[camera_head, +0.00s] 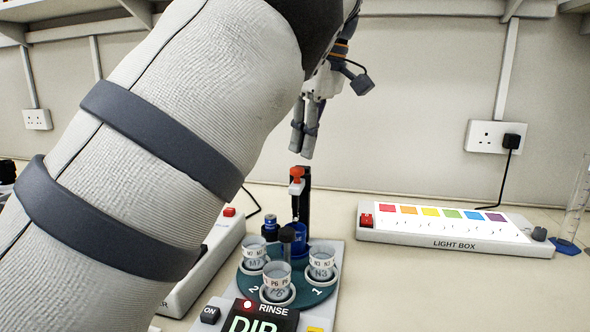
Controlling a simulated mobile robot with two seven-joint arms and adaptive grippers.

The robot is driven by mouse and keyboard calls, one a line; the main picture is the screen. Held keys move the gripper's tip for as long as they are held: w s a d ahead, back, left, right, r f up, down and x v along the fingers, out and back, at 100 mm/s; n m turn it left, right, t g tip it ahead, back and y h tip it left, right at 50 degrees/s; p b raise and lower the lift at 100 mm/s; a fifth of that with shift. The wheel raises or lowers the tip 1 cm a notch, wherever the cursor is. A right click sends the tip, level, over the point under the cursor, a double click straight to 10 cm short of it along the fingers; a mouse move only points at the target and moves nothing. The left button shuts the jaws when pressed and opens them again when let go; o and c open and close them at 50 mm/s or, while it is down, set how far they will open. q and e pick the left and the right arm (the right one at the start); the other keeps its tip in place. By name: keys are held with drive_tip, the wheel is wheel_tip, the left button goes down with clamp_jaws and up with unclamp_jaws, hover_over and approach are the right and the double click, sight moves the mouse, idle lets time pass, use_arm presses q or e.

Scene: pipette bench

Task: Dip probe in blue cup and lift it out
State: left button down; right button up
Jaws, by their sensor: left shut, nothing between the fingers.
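My left gripper (303,140) hangs in the upper middle with its two fingers together, pointing down and holding nothing. It is above a red-topped white probe head (296,182) on a black upright post (305,205), with a visible gap between. A thin stem seems to go down from the head toward the blue cup (300,240); whether its tip is inside I cannot tell. The blue cup stands at the back of a teal turntable (318,294), partly hidden by a dark grey cylinder. White labelled cups (322,263) stand around it. My right gripper is not in view.
A small dark blue bottle (270,228) stands left of the post. A light box (450,240) with coloured squares lies to the right, near a glass cylinder (578,200). My left arm covers much of the left side.

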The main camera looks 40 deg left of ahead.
sight(301, 184)
use_arm(q)
drive_tip(key=shift+x, duration=1.3)
wheel_tip(301, 184, down, 5)
drive_tip(key=shift+p, duration=0.3)
drive_tip(key=d, duration=0.1)
drive_tip(key=d+r, duration=0.1)
drive_tip(key=d, duration=0.1)
drive_tip(key=shift+w, duration=0.25)
drive_tip(key=shift+r, duration=0.1)
drive_tip(key=v, duration=1.2)
